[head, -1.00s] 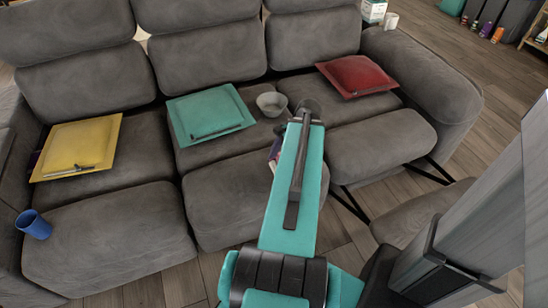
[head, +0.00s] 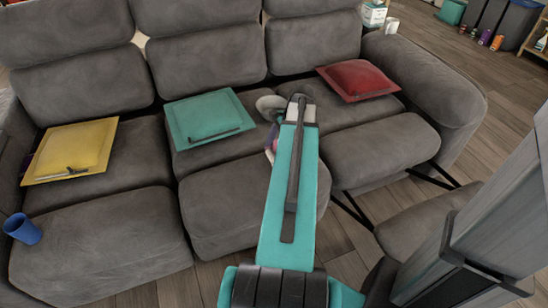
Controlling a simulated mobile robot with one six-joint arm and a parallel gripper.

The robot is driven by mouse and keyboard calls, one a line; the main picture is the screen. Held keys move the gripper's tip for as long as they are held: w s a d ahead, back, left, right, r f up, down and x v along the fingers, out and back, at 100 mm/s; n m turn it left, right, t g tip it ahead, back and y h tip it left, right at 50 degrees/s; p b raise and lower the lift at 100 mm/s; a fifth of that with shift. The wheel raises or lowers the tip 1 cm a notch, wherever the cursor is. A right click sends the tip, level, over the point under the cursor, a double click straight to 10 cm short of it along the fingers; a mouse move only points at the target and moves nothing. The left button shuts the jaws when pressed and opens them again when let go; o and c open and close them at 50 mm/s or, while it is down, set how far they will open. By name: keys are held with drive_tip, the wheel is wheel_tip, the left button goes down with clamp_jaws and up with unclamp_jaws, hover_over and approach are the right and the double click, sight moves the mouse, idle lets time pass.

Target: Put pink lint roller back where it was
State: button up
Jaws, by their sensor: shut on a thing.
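My arm reaches out over the middle of the grey sofa, and my gripper (head: 272,138) is mostly hidden behind its far end. A small pink and purple piece, which looks like part of the pink lint roller (head: 270,152), shows at the arm's left edge. My gripper is shut on it, above the front of the middle seat. The rest of the roller and the fingertips are hidden.
A grey bowl (head: 267,103) sits left of the arm's end, partly covered. Bare seat lies right of the arm.

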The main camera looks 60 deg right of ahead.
drive_tip(key=shift+w+d+f, duration=0.1)
drive_tip(key=shift+w+d, duration=0.7)
drive_tip(key=shift+d, duration=0.1)
drive_tip(key=shift+f+b, duration=0.65)
drive_tip(key=shift+f, duration=1.1)
drive_tip(key=o, duration=0.8)
drive_tip(key=shift+f, duration=0.1)
drive_tip(key=p+v, duration=0.2)
drive_tip(key=v, duration=1)
drive_tip(key=shift+a+p, duration=0.15)
drive_tip(key=shift+p, duration=0.15)
